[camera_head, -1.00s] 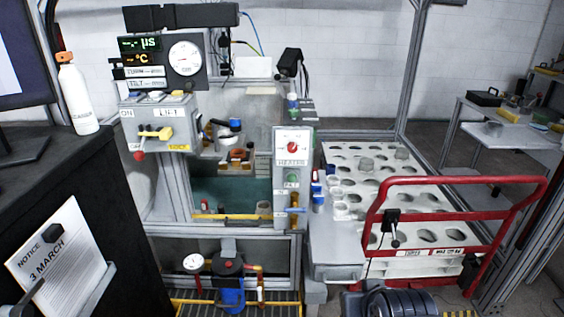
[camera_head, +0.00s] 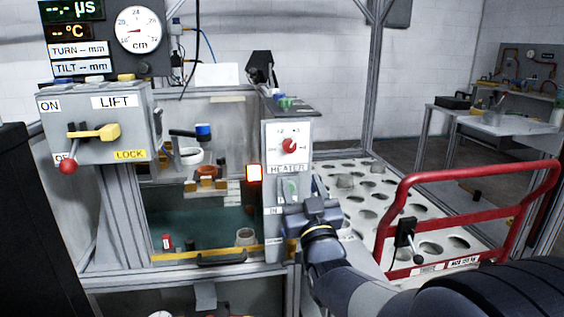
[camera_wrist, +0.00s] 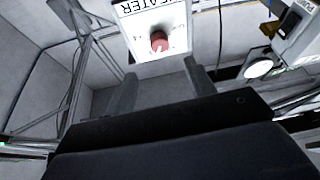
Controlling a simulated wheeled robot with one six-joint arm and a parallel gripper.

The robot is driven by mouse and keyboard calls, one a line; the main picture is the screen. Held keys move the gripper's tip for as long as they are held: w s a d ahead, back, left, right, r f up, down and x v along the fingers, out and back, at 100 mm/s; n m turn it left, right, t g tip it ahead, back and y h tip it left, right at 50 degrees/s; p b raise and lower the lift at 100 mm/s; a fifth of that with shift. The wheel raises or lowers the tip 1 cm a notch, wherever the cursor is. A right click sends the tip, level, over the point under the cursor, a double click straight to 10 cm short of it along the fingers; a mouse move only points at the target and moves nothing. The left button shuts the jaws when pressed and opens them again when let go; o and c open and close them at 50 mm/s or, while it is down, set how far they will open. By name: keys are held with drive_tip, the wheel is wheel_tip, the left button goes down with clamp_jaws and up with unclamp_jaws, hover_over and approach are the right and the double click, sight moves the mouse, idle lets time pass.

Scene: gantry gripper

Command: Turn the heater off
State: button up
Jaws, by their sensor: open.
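The heater panel (camera_head: 301,133) is a white plate labelled HEATER on the front of a grey column. A red round knob (camera_head: 289,146) with scale marks around it sits on the plate. In the wrist view the knob (camera_wrist: 159,41) and label appear upside down, beyond and roughly between my fingers. My gripper (camera_head: 312,208) is in front of the column, below the knob and apart from it. Its fingers (camera_wrist: 161,82) are spread with nothing between them. It partly covers the lower controls on the column. A glowing orange-white light (camera_head: 254,174) shows just left of the column.
A grey LIFT box (camera_head: 112,125) with a yellow handle and red-ended lever stands at left. A red rail (camera_head: 470,174) and a white rack with round holes (camera_head: 372,208) are at right. The space directly before the knob looks clear.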

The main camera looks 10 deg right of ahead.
sight(290, 149)
drive_tip(key=x, duration=1)
drive_tip(key=shift+w+r+p, duration=0.15)
drive_tip(key=shift+w+p, duration=0.05)
drive_tip(key=shift+p, duration=0.1)
drive_tip(key=c, duration=1)
